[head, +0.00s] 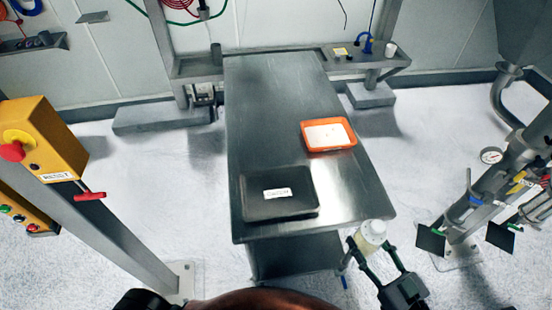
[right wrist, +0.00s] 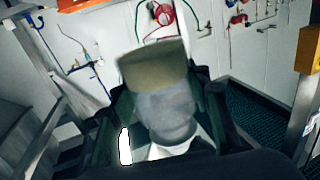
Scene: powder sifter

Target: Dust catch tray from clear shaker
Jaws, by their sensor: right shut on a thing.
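The clear shaker (head: 372,232) is in my right gripper (head: 370,248), off the near right corner of the table. In the right wrist view the shaker (right wrist: 168,112) has a cloudy clear body and a tan end, and sits tilted between both fingers (right wrist: 163,105). A dark flat tray (head: 262,208) with a small white label lies on the near part of the table. An orange-rimmed tray (head: 306,146) with a white inside lies farther back near the right edge. The label is too small to read, so I cannot tell which is the catch tray. My left gripper is out of view.
The steel table (head: 262,110) is bare at its far half and along its near right part. A yellow button post (head: 45,140) stands left. Pipework with a gauge (head: 491,156) and dark plates (head: 431,240) stands to the right of my right gripper.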

